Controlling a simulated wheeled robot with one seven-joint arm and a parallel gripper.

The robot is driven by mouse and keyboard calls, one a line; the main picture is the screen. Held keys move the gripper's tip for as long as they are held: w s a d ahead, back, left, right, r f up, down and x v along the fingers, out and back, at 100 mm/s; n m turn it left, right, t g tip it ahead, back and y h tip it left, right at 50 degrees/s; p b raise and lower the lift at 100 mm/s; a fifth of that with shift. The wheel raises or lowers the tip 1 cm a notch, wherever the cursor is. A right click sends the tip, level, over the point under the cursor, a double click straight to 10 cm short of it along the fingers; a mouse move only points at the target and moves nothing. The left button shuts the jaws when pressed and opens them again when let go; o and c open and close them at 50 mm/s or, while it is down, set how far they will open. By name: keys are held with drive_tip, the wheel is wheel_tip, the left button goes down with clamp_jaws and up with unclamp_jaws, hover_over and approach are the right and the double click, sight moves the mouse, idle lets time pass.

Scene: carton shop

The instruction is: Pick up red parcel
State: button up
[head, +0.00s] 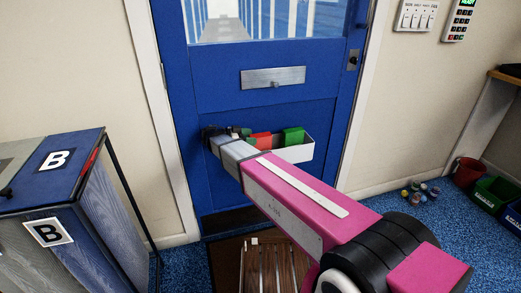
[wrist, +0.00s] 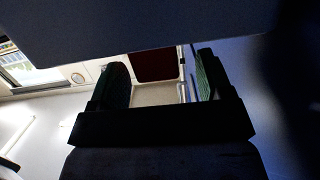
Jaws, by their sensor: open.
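The red parcel (head: 262,140) sits in a white holder (head: 297,153) on the front of the blue door, beside a green parcel (head: 293,136). My arm partly covers the holder. My gripper (head: 233,133) is at the left end of the holder, left of the red parcel; its fingers are small and hard to make out there. In the wrist view my gripper (wrist: 160,78) is open, with two dark fingers apart.
The blue door (head: 230,103) has a metal letter plate (head: 272,77) above the holder. A cabinet marked B (head: 60,215) stands at left. A slatted wooden item (head: 272,268) lies below my arm. A red bucket (head: 468,172) and green crate (head: 494,190) stand at right.

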sight(264, 139)
drive_tip(key=x, duration=0.3)
drive_tip(key=shift+d+f, duration=0.25)
drive_tip(key=shift+d, duration=0.1)
drive_tip(key=shift+c, duration=0.3)
drive_tip(key=shift+s, duration=0.1)
clamp_jaws()
drive_tip(key=shift+r, duration=0.1)
